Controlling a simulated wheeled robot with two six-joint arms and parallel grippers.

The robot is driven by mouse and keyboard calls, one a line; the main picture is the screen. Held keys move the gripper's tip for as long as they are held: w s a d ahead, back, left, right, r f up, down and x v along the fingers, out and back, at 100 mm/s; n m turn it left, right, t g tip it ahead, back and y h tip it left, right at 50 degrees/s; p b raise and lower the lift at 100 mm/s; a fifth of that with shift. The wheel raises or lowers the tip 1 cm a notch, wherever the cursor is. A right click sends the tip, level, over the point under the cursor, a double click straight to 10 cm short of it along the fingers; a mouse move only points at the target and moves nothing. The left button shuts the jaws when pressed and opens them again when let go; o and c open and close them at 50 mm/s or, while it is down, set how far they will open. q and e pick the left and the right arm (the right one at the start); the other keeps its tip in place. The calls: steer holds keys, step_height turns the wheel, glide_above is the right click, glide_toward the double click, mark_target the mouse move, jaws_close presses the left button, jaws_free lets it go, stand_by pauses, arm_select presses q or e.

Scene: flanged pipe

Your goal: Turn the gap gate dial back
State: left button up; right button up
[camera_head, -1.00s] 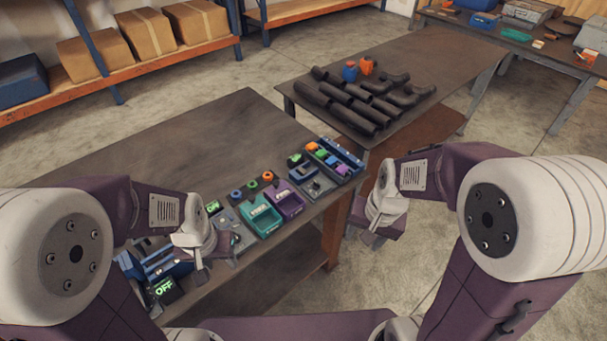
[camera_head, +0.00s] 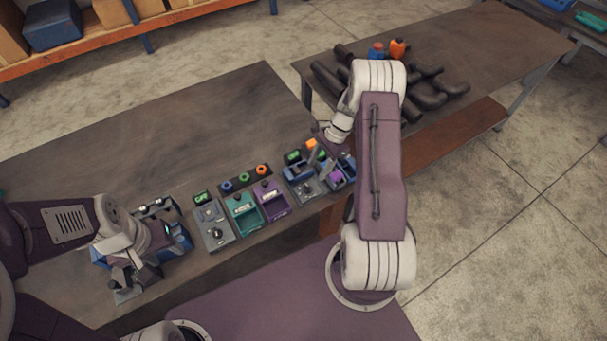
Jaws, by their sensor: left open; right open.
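A grey panel with a round dark dial (camera_head: 216,233) stands near the front edge of the bench, left of a teal bin. A second grey plate with a small dial (camera_head: 306,187) lies right of the purple bin. I cannot tell which is the gap gate dial. My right gripper (camera_head: 314,160) is open above the devices at the bench's right end; its fingers are small and partly hidden by my arm. My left gripper (camera_head: 135,275) is open over the blue device (camera_head: 172,248) at the left, covering part of it. Neither visibly holds anything.
A teal bin (camera_head: 243,212) and a purple bin (camera_head: 270,200) stand mid-row, with coloured rings (camera_head: 243,176) behind them. Small green-lit displays (camera_head: 202,197) stand behind the dials. Dark pipes (camera_head: 430,88) lie on the farther table. The bench (camera_head: 150,130) behind the row is bare.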

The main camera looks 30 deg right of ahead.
mark_target(308, 186)
steer(key=p+x, duration=0.2)
steer(key=x, duration=0.5)
steer(key=shift+a+f+p, duration=0.15)
steer(key=shift+f+p, duration=0.15)
steer(key=shift+f, duration=0.05)
steer(key=shift+s+a+f, duration=0.2)
steer(key=shift+a+f, duration=0.1)
steer(key=shift+f, duration=0.15)
steer(key=c, duration=0.4)
steer(key=shift+w+d, duration=0.1)
jaws_close()
arm_select(q)
step_height(308, 186, up, 3)
steer(key=shift+s+a+f, duration=0.1)
steer(key=shift+a+f, duration=0.05)
